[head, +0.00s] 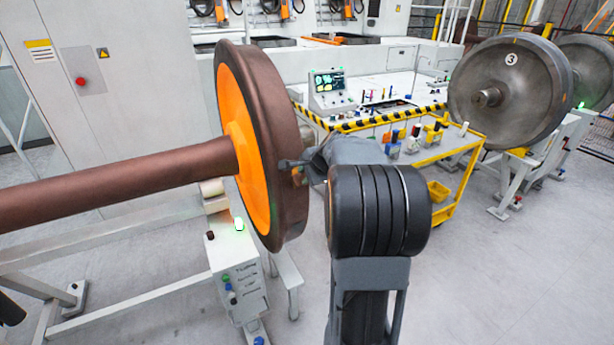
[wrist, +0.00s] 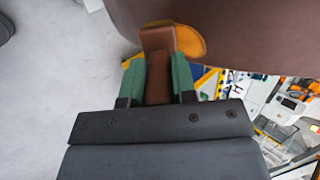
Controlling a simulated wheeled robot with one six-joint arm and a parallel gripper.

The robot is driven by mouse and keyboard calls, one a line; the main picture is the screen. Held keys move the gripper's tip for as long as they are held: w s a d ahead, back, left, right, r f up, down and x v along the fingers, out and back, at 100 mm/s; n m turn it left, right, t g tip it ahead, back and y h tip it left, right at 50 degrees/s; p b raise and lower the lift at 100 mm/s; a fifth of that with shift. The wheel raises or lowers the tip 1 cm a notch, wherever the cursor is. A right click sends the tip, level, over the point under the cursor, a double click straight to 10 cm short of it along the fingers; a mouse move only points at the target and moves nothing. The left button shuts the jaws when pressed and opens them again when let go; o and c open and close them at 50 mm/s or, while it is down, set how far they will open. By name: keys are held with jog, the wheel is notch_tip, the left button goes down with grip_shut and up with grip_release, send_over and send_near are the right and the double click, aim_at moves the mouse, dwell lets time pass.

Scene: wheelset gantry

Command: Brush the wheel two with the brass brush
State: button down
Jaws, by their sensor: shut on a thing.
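A brown wheel (head: 268,140) with an orange inner face stands on a brown axle (head: 110,185) in the head view; no number shows on it. My gripper (head: 297,170) is at the wheel's right side, close to the rim. In the wrist view, the green fingers of my gripper (wrist: 158,82) are shut on the brown handle of the brass brush (wrist: 158,40). An orange-gold part shows beside the brush's end, against the brown wheel (wrist: 245,30). Whether the brush touches the wheel, I cannot tell. My arm hides part of the brush in the head view.
A white stand (head: 235,270) with buttons is below the wheel. A yellow cart (head: 455,165) with bottles and a workbench with a screen (head: 330,85) stand behind. A grey wheel marked 3 (head: 508,90) is at the right. The floor at the lower right is clear.

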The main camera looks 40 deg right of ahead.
jog(key=shift+w+d+r+p, duration=0.1)
jog(key=shift+w+r+p, duration=0.1)
jog(key=shift+r+p, duration=0.5)
jog(key=shift+w+a+r+p, duration=0.15)
jog(key=shift+r+p, duration=0.35)
jog(key=shift+r, duration=0.35)
jog(key=shift+w+d+r+p, duration=0.2)
jog(key=shift+r+p, duration=0.4)
jog(key=shift+r, duration=0.2)
jog(key=shift+w+r+p, duration=0.3)
jog(key=shift+r+p, duration=0.2)
jog(key=shift+r, duration=0.05)
jog(key=shift+f, duration=0.15)
